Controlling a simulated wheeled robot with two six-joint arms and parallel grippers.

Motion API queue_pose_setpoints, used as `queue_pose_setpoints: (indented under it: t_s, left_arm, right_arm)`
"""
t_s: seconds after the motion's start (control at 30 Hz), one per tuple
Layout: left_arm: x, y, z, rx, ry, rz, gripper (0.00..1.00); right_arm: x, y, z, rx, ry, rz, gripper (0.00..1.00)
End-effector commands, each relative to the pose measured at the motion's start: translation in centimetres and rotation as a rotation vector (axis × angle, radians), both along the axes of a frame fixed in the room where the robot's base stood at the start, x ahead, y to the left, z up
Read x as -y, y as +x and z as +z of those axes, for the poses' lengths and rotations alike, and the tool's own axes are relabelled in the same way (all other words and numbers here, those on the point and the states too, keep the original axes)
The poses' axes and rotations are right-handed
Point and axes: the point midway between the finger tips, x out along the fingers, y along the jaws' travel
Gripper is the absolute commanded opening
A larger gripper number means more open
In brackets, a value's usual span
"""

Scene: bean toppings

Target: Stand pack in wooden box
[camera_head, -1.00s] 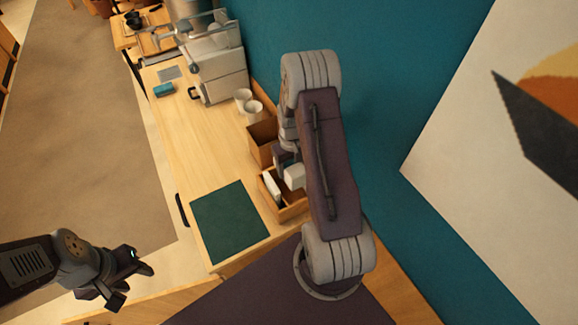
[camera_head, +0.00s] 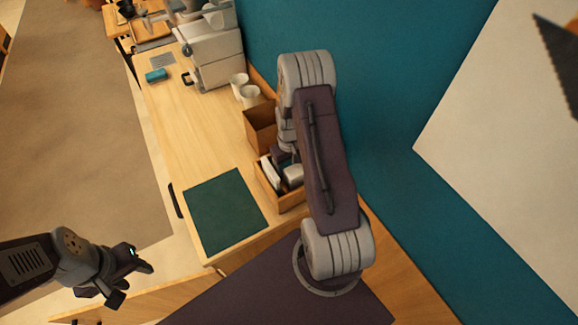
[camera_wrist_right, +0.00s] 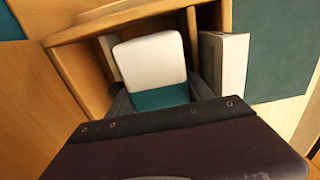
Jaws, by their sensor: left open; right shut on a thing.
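The wooden box (camera_head: 292,201) stands on the counter by the teal wall, with divided compartments. My right gripper (camera_wrist_right: 160,98) is shut on a pack (camera_wrist_right: 150,60) with a white upper part and a teal lower part. The pack is upright at the box, partly inside a compartment; its bottom is hidden. In the head view the held pack (camera_head: 293,173) shows beside my right arm. A second, white pack (camera_wrist_right: 222,68) stands in the neighbouring compartment and shows in the head view (camera_head: 269,172). My left gripper (camera_head: 134,279) is open and empty, away from the box.
A dark green mat (camera_head: 227,212) lies in front of the box. A taller brown container (camera_head: 260,128), white cups (camera_head: 249,94) and a coffee machine (camera_head: 214,55) stand farther along the counter. A teal item (camera_head: 156,75) lies beyond clear counter.

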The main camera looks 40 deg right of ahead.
Motion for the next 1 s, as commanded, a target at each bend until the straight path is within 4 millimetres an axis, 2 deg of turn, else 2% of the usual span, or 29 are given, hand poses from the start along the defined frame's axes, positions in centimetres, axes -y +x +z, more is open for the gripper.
queue_pose_setpoints:
  t_s: [0.27,0.3,0.37,0.4,1.0]
  left_arm:
    - [0.0,0.01,-0.16,0.0,0.0,0.0,0.45]
    - [0.0,0.0,-0.16,0.0,0.0,0.0,0.45]
    - [0.0,0.0,-0.16,0.0,0.0,0.0,0.45]
    - [0.0,0.01,-0.16,0.0,0.0,0.0,0.45]
    - [0.0,0.0,-0.19,0.0,0.0,0.0,0.45]
  right_arm:
    - [0.01,0.02,-0.23,0.0,0.0,0.0,0.09]
    - [0.01,0.02,-0.23,0.0,0.0,0.0,0.65]
    - [0.0,0.01,-0.23,0.0,0.0,0.0,0.82]
    - [-0.01,0.01,-0.23,0.0,0.0,0.0,0.85]
    - [-0.16,-0.08,-0.32,-0.004,0.002,0.0,0.85]
